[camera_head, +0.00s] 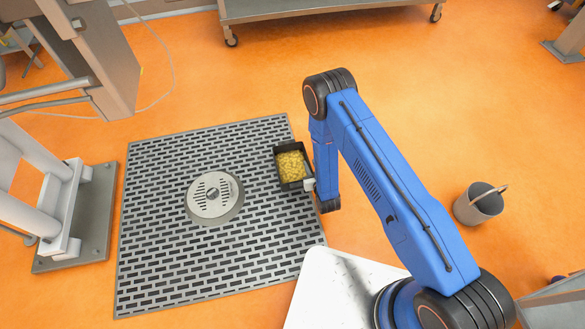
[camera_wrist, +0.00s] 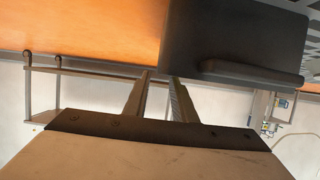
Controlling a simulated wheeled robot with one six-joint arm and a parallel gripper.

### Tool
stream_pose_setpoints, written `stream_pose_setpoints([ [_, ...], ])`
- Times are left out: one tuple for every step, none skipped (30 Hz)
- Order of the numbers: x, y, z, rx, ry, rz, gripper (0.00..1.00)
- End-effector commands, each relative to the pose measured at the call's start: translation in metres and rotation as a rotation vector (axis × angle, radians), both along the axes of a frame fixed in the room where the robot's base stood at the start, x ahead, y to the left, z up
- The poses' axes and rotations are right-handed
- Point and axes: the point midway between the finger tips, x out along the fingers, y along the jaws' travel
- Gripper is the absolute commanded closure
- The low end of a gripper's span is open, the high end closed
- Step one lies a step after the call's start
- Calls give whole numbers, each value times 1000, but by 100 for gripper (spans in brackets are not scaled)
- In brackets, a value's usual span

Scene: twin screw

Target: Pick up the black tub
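The black tub (camera_head: 279,173), open-topped and filled with small yellow pieces, is at the right edge of the slotted grey mat in the head view. In the wrist view the tub (camera_wrist: 225,40) fills the upper right as a dark wall with a rounded bar-shaped handle (camera_wrist: 255,74). My gripper (camera_head: 309,184) is at the tub's right near side. In the wrist view its two fingers (camera_wrist: 162,80) are apart, by the tub's left edge and left of the handle, with nothing seen held between them. Whether a finger touches the tub cannot be told.
The slotted grey mat (camera_head: 150,255) has a round metal drain cover (camera_head: 213,197) in its middle. A grey bucket (camera_head: 478,204) stands at the right. A white-grey machine on a base plate (camera_head: 75,235) stands left. A wheeled metal bench (camera_head: 310,10) is at the back. Orange floor is clear between.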

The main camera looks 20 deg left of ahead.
Motion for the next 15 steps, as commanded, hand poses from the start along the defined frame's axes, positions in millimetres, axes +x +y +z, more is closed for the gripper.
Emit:
stream_pose_setpoints([
  [2, 1, -1, 1, -1, 0, 76],
  [3, 2, -1, 0, 0, 0, 76],
  [4, 2, -2, 0, 0, 0, 76],
  [6, 3, -3, 0, 0, 0, 76],
  [8, 4, -4, 0, 0, 0, 76],
  [11, 5, -5, 1, 0, -1, 76],
  [14, 6, -7, 1, 0, -1, 76],
  [18, 8, -8, 1, -1, -1, 76],
  [23, 10, -10, 1, -1, -1, 76],
  [27, 12, -12, 2, 0, -2, 76],
  [30, 13, -14, 1, 0, 0, 76],
  [34, 16, -16, 1, 0, 0, 76],
  [37, 18, -17, 1, 0, 0, 76],
  [39, 19, -18, 1, 0, 0, 76],
  [42, 21, -19, 0, 1, 0, 76],
])
